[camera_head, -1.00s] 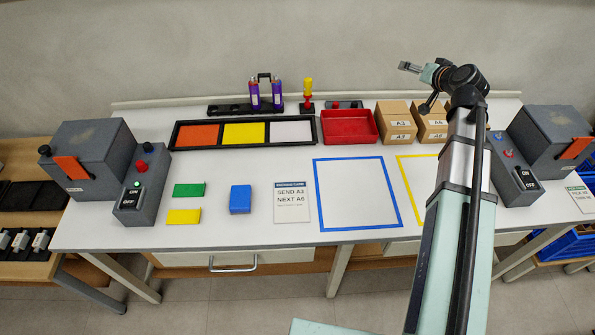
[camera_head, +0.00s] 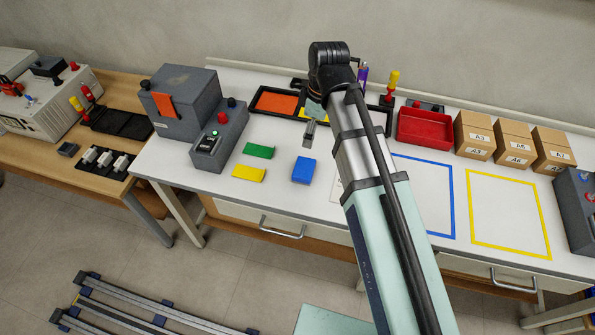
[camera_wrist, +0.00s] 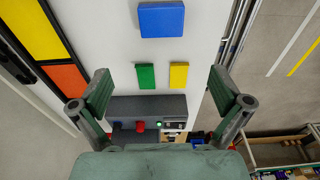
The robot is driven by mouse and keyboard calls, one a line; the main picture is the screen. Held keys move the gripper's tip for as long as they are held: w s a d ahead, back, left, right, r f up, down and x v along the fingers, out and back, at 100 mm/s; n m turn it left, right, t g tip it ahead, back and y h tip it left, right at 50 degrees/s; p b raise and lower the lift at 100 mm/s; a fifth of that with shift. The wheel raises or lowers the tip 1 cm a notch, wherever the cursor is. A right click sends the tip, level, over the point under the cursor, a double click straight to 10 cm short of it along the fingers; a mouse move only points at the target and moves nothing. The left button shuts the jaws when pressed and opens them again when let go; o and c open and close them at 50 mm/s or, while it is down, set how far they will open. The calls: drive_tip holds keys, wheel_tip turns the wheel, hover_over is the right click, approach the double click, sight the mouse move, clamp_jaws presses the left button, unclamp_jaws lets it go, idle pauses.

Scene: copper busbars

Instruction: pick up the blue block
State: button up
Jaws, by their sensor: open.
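The blue block (camera_head: 304,170) lies on the white table, to the right of the green block (camera_head: 260,151) and the yellow block (camera_head: 248,173). In the wrist view the blue block (camera_wrist: 161,19) is at the top middle, beyond the fingertips. The green block (camera_wrist: 146,76) and yellow block (camera_wrist: 178,75) lie nearer, between the fingers in the picture. My gripper (camera_wrist: 162,92) is open and empty. In the head view my gripper (camera_head: 309,134) is above the table, just behind the blue block in the picture, and touches nothing I can see.
A grey switch box (camera_head: 219,137) stands left of the blocks. The tray with coloured sections (camera_head: 273,101) and a red bin (camera_head: 424,127) are at the back. Cardboard boxes (camera_head: 513,144) stand at right. Blue and yellow outlined squares (camera_head: 509,214) are empty where visible.

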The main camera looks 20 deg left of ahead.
drive_tip(key=p, duration=0.2)
hover_over(304, 167)
drive_tip(key=f, duration=1.1)
drive_tip(key=shift+w+d+f, duration=0.15)
drive_tip(key=shift+d+f, duration=0.05)
drive_tip(key=shift+f, duration=0.2)
drive_tip(key=shift+a+f+p, duration=0.2)
drive_tip(key=shift+f+p, duration=0.25)
drive_tip(key=shift+f, duration=2.2)
drive_tip(key=c, duration=0.9)
